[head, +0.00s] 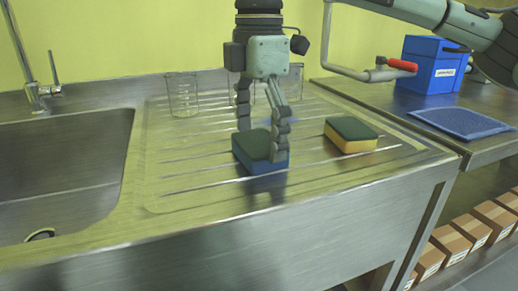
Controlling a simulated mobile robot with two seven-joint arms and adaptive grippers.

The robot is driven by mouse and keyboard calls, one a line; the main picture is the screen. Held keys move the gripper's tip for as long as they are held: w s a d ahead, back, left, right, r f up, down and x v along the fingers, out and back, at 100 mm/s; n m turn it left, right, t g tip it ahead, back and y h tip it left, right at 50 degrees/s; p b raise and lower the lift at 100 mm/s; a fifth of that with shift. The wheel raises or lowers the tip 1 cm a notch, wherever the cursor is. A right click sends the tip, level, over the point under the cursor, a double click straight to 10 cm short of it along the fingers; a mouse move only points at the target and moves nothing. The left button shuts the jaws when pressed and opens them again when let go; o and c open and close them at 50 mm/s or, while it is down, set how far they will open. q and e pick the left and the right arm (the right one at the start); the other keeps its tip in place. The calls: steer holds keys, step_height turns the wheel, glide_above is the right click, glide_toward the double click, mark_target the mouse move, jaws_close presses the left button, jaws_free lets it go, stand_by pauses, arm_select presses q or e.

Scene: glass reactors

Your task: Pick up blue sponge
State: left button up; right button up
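The blue sponge (246,156) lies flat on the ribbed steel drainboard, with a dark green top and a blue side. My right gripper (262,145) points straight down over it with its fingers apart. One finger is at the sponge's far left edge and the other is in front of its near right part, hiding some of it. I cannot tell whether the fingers touch the sponge. My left gripper is not in view.
A yellow sponge with a green top (351,135) lies to the right on the drainboard (190,182). Glass beakers (183,95) stand behind. The sink basin (70,165) is at left. A blue box (432,64) and blue mat (461,123) are on the right counter, near a red-handled tap (402,64).

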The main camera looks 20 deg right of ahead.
mark_target(252, 143)
steer(key=c, duration=0.4)
steer(key=shift+r, duration=0.55)
steer(key=r, duration=0.1)
steer(key=a+r, duration=0.1)
steer(key=r+p, duration=0.1)
steer(key=shift+s+a+r, duration=0.15)
steer(key=shift+s+r, duration=0.15)
steer(key=shift+r, duration=0.1)
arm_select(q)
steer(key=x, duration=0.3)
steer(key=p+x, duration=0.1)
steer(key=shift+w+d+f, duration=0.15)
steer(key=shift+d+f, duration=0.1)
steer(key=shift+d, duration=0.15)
arm_select(e)
steer(key=s+a+r, duration=0.4)
steer(key=a+r, duration=0.2)
steer(key=a, duration=0.3)
steer(key=shift+s+a, duration=0.15)
steer(key=shift+s, duration=0.1)
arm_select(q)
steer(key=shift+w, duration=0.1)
arm_select(e)
steer(key=shift+o, duration=0.3)
